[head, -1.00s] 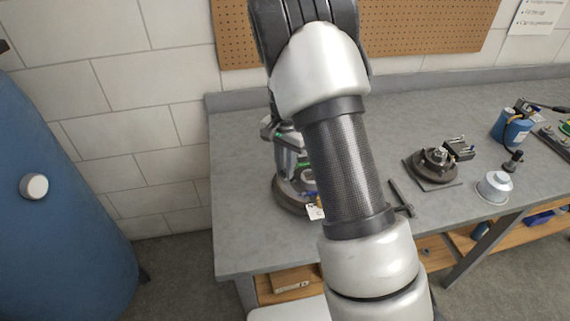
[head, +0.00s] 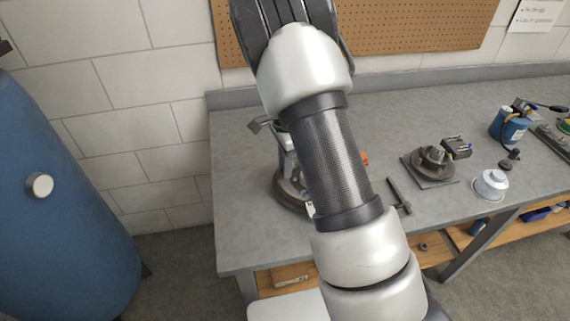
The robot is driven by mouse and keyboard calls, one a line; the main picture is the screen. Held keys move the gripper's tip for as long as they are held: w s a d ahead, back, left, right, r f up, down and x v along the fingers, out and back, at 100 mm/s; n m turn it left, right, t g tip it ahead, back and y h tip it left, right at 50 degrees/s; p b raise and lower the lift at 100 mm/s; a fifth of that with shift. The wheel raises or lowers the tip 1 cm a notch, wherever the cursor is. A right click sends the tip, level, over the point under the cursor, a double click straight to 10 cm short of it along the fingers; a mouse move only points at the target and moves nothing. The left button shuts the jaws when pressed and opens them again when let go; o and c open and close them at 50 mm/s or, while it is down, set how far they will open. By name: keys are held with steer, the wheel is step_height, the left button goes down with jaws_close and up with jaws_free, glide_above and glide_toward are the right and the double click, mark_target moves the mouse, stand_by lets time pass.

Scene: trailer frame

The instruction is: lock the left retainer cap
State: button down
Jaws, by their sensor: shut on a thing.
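My arm crosses the middle of the head view and covers much of the left part of the bench. My gripper is hidden behind it, so I cannot see its jaws or what is between them. A round dark brown base (head: 288,196) sits on the bench, partly covered by my arm. A small grey angled part (head: 260,125) shows left of my arm, above this base, and a small orange part (head: 365,158) shows on the right. I cannot tell what either belongs to. I cannot make out the left retainer cap.
On the grey bench (head: 238,235) stand a dark round fixture (head: 432,160) on a square plate, a silver-white cup (head: 490,184) and a blue can (head: 508,125). A dark bar (head: 397,193) lies right of my arm. A blue tank (head: 65,190) stands at left.

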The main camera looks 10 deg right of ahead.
stand_by(0.3)
steer(key=c, duration=1.6)
jaws_free()
step_height(320, 180, up, 18)
steer(key=shift+f+p, duration=0.2)
steer(key=shift+p, duration=0.15)
steer(key=s+r+n+t+y+p, duration=0.1)
steer(key=s+r+n, duration=0.3)
steer(key=s+r, duration=0.35)
steer(key=s+r+n+t, duration=0.1)
steer(key=s+r+n, duration=0.1)
steer(key=s+n, duration=0.2)
steer(key=s+r+n+t+p, duration=0.1)
steer(key=s+n, duration=0.3)
steer(key=s, duration=0.5)
steer(key=s+r+n+t+h+p, duration=0.1)
steer(key=s+r+n+t, duration=0.1)
steer(key=s, duration=0.4)
steer(key=shift+s+r+n+t, duration=0.15)
steer(key=shift+r+n, duration=0.25)
steer(key=shift+n, duration=0.15)
steer(key=shift+s+r+n+t, duration=0.15)
steer(key=shift+r+n, duration=0.2)
steer(key=shift+n, duration=0.2)
